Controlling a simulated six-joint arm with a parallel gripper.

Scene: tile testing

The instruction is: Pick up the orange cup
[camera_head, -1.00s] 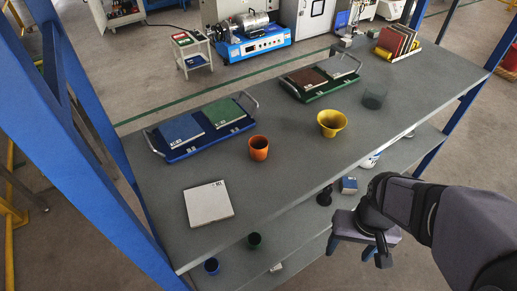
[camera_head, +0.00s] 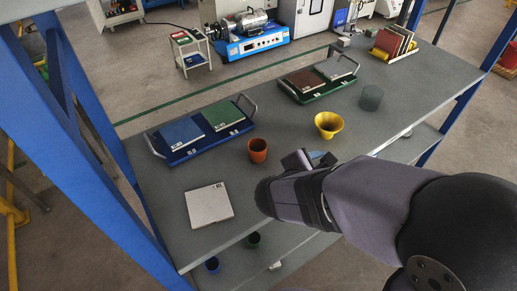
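The orange cup (camera_head: 257,150) stands upright on the grey top of the shelf table (camera_head: 310,104), in front of the blue tray's right end. My gripper (camera_head: 308,160) is just right of the cup in the picture, with a visible gap between them. Most of the gripper is hidden behind my own wrist, so its finger opening does not show. No object is seen in it.
A white tile (camera_head: 209,205) lies front left. A blue tray (camera_head: 205,141) with two tiles and a green tray (camera_head: 318,87) stand behind.

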